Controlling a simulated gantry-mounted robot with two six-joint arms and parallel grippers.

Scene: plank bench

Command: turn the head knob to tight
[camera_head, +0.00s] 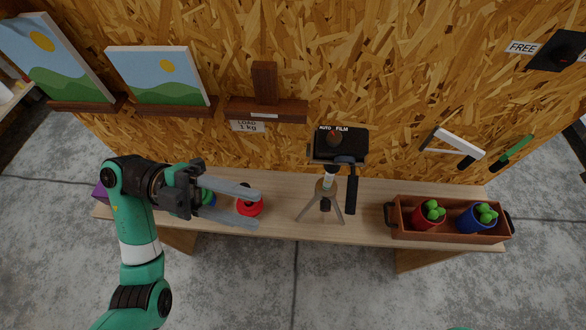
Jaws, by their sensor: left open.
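A dark knob plate (560,52) is on the chipboard wall at the upper right. A dark handle (352,192) hangs from the head. My left gripper (259,209) is open, left of the tripod and apart from it. A red round object (249,207) shows between its fingers; I cannot tell its height below them. My right gripper is not in view.
A brown tray (400,232) at the bench's right holds a red cup (425,220) and a blue cup (470,222) with green balls. Wall shelves carry two landscape pictures (160,77). Bench space (370,220) right of the tripod is clear.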

